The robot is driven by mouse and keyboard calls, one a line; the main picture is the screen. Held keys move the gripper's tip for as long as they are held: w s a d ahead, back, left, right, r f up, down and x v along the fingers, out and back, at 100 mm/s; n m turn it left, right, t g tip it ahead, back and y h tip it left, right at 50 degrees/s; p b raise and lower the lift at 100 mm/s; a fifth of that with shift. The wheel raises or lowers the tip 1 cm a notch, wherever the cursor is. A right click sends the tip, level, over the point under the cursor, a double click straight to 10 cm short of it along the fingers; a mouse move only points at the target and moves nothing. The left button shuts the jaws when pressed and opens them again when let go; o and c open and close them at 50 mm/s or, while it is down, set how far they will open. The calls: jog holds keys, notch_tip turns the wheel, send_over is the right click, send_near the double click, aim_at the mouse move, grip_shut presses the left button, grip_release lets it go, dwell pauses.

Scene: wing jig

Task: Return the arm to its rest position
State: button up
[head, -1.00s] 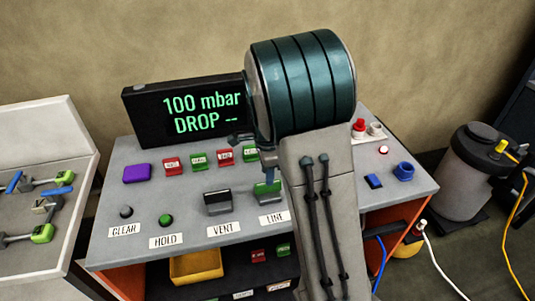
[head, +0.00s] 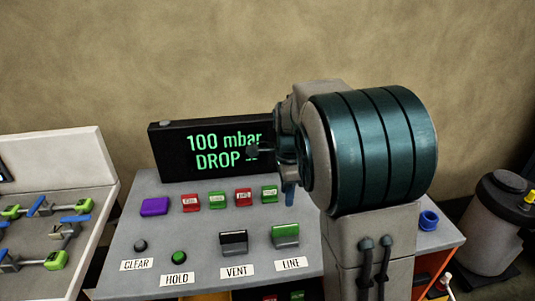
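My arm rises in front of the console at the right of the head view. Its large dark-teal joint and grey link cover the console's right part. Only a small part of my gripper (head: 266,152) shows, in front of the display's right end. Its fingers are mostly hidden behind my arm, so I cannot tell whether it is open or shut. No held object can be made out.
The display (head: 205,150) reads "100 mbar DROP --". The grey console (head: 150,257) carries a purple block (head: 154,207), small red and green blocks, knobs and VENT and LINE switches. A clamp tray (head: 75,160) stands left. A grey canister (head: 493,225) stands on the floor at right.

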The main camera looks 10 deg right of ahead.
jog(key=shift+s, duration=0.1)
jog(key=s+r+n+t, duration=0.3)
jog(key=s+n, duration=1.5)
jog(key=s, duration=0.3)
jog(key=shift+s, duration=0.15)
